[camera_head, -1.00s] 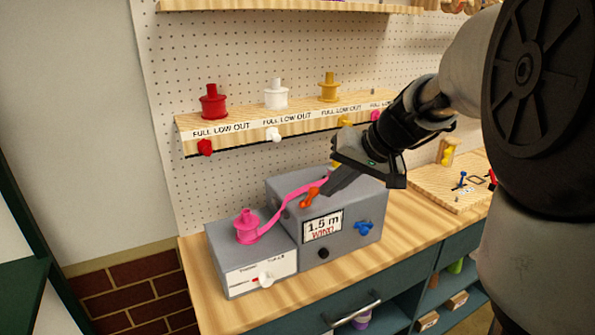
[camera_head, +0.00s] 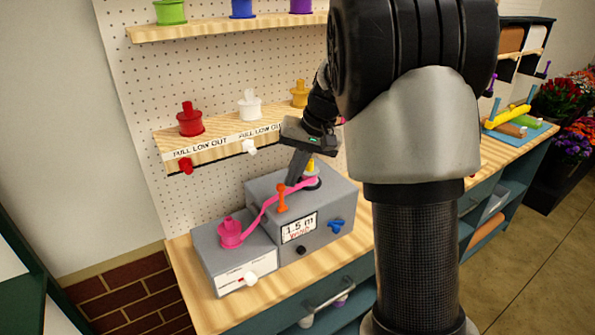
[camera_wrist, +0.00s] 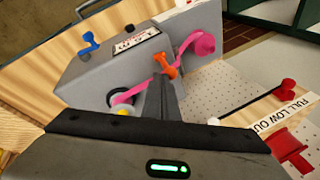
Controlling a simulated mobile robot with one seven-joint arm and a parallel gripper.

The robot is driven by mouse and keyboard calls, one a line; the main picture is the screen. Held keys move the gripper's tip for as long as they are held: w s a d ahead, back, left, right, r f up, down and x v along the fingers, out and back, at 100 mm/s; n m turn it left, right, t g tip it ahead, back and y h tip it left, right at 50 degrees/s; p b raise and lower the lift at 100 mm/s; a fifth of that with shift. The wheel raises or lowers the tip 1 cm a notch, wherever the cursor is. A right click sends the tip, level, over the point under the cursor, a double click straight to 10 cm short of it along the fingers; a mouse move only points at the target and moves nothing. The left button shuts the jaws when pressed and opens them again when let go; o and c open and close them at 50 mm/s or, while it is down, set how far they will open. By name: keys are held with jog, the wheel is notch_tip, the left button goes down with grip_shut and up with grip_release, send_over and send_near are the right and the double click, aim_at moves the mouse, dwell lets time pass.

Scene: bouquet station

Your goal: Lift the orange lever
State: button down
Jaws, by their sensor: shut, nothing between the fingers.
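The orange lever (camera_head: 282,198) stands upright on the top of the grey machine (camera_head: 325,232), beside the pink ribbon. In the wrist view the orange lever (camera_wrist: 165,67) shows just beyond my fingertips. My gripper (camera_head: 293,181) is shut with nothing between its fingers, pointing down close to the lever. In the wrist view my gripper (camera_wrist: 160,78) looks very near the lever; I cannot tell whether they touch. The pink ribbon (camera_head: 262,208) runs from a pink spool (camera_head: 230,233) on the left box, past the lever, to the machine's top.
Behind, a shelf (camera_head: 215,143) holds red, white and yellow spools.

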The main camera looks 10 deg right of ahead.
jog(key=shift+w+a, duration=0.25)
jog(key=shift+w, duration=0.35)
jog(key=shift+r+p, duration=0.55)
jog(key=shift+r, duration=0.2)
